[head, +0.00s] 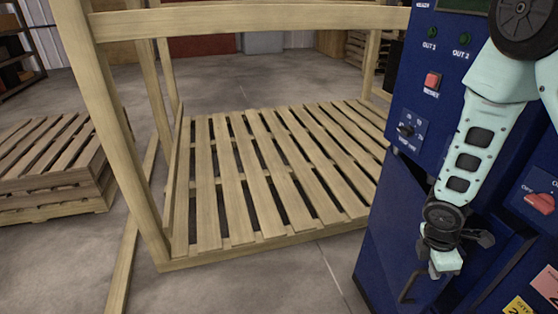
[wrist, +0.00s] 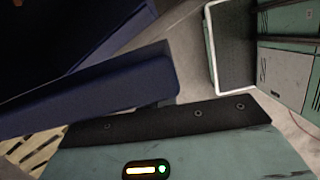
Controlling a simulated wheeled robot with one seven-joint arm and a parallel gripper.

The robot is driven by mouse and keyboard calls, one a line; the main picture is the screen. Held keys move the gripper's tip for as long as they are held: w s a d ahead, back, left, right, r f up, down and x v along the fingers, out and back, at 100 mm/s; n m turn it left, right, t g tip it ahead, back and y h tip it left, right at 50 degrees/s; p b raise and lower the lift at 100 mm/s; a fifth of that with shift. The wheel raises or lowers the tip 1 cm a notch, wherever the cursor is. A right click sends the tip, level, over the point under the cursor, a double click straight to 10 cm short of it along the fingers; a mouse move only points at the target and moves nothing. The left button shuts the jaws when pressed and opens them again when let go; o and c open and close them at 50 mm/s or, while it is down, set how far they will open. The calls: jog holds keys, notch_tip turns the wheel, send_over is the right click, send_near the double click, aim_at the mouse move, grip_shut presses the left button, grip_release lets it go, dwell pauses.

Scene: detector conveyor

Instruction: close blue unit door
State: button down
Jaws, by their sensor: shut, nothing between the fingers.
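The blue unit (head: 415,85) stands at the right in the head view, with a control panel on its upper front. Its door (head: 390,240) is below the panel and appears ajar, though my arm hides part of it. A dark handle (head: 408,287) shows low on the blue front. My gripper (head: 437,272) is shut and empty, pointing down in front of the door area; I cannot tell whether it touches. In the wrist view a thick blue slab (wrist: 95,92), apparently the door's edge, crosses the left half. The fingertips are not clear there.
A slatted wooden pallet (head: 215,190) with a tall timber frame (head: 105,100) stands left of the unit. Stacked pallets (head: 55,165) lie at far left. The unit carries a red button (head: 432,82) and a red switch (head: 540,202). Grey floor between pallet and unit is narrow.

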jog(key=d+n, duration=0.1)
jog(key=d, duration=0.6)
jog(key=shift+w+n, duration=0.3)
